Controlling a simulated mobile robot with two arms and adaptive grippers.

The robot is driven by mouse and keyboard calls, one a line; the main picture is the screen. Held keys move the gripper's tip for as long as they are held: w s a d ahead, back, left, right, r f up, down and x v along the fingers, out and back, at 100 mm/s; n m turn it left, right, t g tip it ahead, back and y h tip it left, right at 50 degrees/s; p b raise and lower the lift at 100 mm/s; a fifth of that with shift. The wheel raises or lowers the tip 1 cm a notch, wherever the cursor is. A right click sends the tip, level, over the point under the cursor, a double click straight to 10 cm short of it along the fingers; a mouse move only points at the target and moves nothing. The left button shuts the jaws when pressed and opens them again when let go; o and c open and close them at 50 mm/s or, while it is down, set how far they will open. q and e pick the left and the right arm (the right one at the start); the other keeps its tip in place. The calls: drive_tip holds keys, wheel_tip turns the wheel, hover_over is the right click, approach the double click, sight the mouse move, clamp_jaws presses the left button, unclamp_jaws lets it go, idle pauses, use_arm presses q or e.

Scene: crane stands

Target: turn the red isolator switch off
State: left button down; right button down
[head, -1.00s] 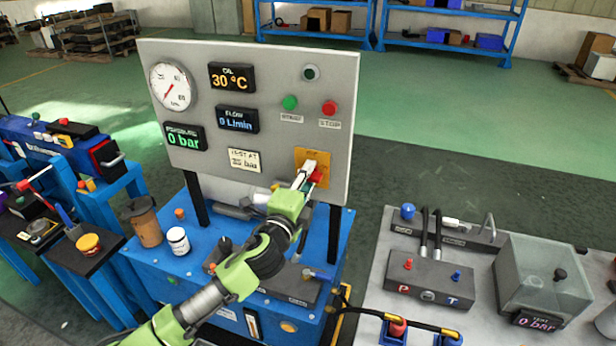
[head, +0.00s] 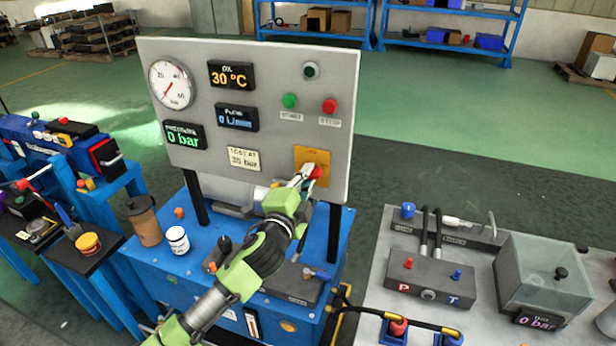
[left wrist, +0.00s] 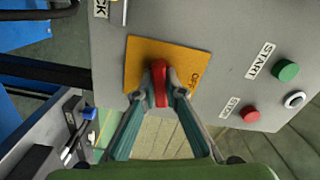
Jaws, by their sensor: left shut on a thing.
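The red isolator switch (left wrist: 158,84) is a red handle on a yellow plate (left wrist: 186,62), which is fixed to the lower right of the grey panel. In the head view the red switch (head: 316,172) shows beside my fingertips, and the yellow plate (head: 312,154) shows above it. My left gripper (head: 307,172) reaches up from below. In the left wrist view the fingers of my left gripper (left wrist: 159,90) are shut on the red handle, one on each side. Part of a word, starting "OF", reads on the plate. My right gripper is not in view.
Green START (head: 290,101) and red STOP (head: 329,106) buttons sit above the switch on the grey panel (head: 262,75). The pressure display (head: 184,136) reads 0 bar. A white jar (head: 177,240) and brown canister (head: 145,222) stand on the blue unit. A grey bench (head: 372,300) is at right.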

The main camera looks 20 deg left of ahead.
use_arm(q)
drive_tip(key=n, duration=0.3)
drive_tip(key=shift+n, duration=0.4)
drive_tip(key=n, duration=0.3)
drive_tip(key=shift+n+p, duration=0.3)
drive_tip(key=shift+p, duration=0.05)
drive_tip(key=n+p, duration=0.1)
drive_tip(key=n, duration=0.4)
drive_tip(key=shift+p, duration=0.3)
drive_tip(key=shift+n+p, duration=0.35)
drive_tip(key=shift+n, duration=0.75)
drive_tip(key=shift+f, duration=0.1)
drive_tip(key=c, duration=2.1)
unclamp_jaws()
drive_tip(key=shift+s, duration=0.1)
